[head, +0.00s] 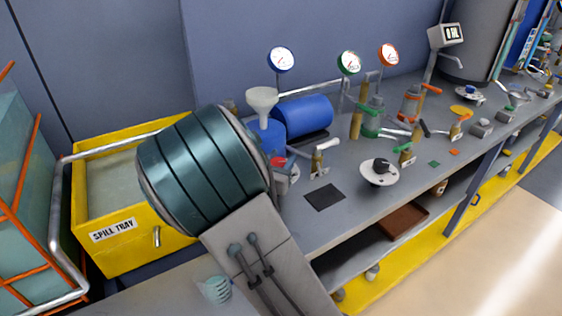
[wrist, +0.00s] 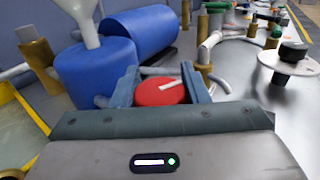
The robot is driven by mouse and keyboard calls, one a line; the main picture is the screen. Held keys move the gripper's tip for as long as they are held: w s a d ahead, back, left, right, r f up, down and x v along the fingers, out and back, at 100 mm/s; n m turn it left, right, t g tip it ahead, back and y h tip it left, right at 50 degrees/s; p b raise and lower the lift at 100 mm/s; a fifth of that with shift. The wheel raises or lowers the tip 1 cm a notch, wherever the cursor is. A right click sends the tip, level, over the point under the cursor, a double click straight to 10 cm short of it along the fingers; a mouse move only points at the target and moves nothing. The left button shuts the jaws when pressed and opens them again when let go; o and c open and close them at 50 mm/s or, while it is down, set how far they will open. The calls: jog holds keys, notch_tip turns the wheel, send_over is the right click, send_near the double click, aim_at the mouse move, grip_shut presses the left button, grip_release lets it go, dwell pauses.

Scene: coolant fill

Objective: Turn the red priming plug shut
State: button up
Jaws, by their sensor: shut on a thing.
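The red priming plug (wrist: 155,93) is a round red cap with a white mark line on top. In the wrist view it sits between the two blue-grey fingers of my gripper (wrist: 160,86), which is shut on it. The white line slants slightly up to the right. In the head view the plug (head: 277,162) shows as a small red patch beside my gripper (head: 284,176), partly hidden by my arm. What lies under the plug is hidden by the gripper.
A blue tank (wrist: 95,68) with a white funnel (wrist: 84,22) and a lying blue cylinder (wrist: 146,35) stand close behind the plug. A brass valve (head: 318,163) is to the right. A yellow spill tray (head: 160,235) is to the left. A dark mat (head: 324,197) lies on the bench.

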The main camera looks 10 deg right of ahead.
dwell(0.3)
jog(key=o, duration=1)
jog(key=shift+s+a, duration=0.1)
jog(key=v, duration=1.3)
jog(key=shift+s+a+p, duration=0.15)
jog(key=shift+s+p, duration=0.1)
jog(key=shift+p, duration=0.05)
